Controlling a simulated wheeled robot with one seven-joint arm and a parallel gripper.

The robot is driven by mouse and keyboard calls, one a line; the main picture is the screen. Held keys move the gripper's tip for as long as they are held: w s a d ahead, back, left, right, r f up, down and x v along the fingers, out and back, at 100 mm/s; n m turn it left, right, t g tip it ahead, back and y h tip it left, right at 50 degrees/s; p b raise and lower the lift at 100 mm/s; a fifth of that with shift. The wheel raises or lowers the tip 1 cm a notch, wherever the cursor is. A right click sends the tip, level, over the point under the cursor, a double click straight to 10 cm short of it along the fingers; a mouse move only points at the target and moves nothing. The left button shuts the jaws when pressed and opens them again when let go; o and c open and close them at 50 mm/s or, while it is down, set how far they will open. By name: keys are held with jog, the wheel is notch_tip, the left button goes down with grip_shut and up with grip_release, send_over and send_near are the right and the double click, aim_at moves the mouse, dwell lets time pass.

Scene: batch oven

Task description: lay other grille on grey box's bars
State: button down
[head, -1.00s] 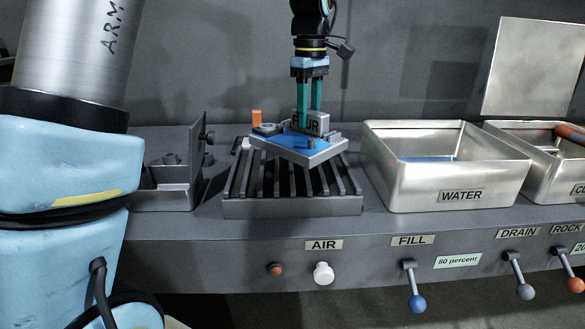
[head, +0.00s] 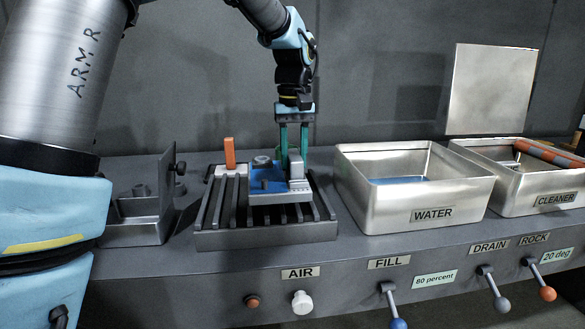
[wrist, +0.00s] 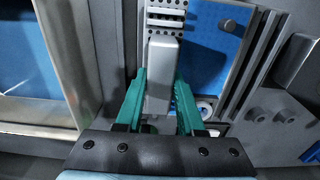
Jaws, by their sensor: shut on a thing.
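The grille (head: 267,186) is a blue-faced plate with a grey rim and a grey block standing on it. It is over the bars of the grey box (head: 267,235), toward the back right, roughly square to them. I cannot tell whether it touches the bars. My gripper (head: 294,160) points down with its green fingers shut on the grey block. The wrist view also shows the block between the fingers (wrist: 160,80), with the blue face (wrist: 205,50) beyond. The grille hides the bars under it; bars on both sides are bare.
An orange peg (head: 230,153) stands at the box's back left. A grey bracket (head: 140,218) is left of the box. The metal WATER tank (head: 440,198) stands close on the right, with the CLEANER tank (head: 540,195) beyond. Knobs and levers line the front panel.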

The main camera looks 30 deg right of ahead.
jog(key=shift+f, duration=1.45)
jog(key=shift+f, duration=0.15)
jog(key=c, duration=0.5)
grip_release()
notch_tip(320, 180, up, 12)
jog(key=shift+r+b, duration=0.15)
jog(key=shift+b, duration=0.3)
